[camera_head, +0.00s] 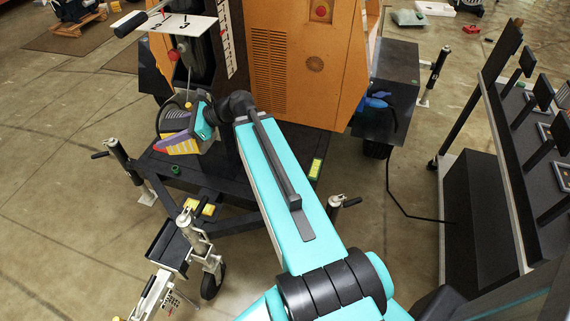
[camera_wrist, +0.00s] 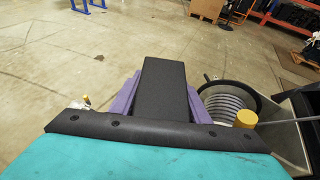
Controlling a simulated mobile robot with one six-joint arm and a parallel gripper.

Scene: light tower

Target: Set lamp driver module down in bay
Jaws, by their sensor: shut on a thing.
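The other finger is hidden. I cannot pick out the bay for certain in either view. The module seems to be in the air, clear of the dark base frame (camera_head: 225,185).
A round black-rimmed reel with grey coils (camera_wrist: 222,104) and a yellow knob (camera_wrist: 246,118) are close to the module's right in the wrist view. The orange cabinet (camera_head: 290,60) stands behind my arm. A jack post (camera_head: 124,160) rises at the left.

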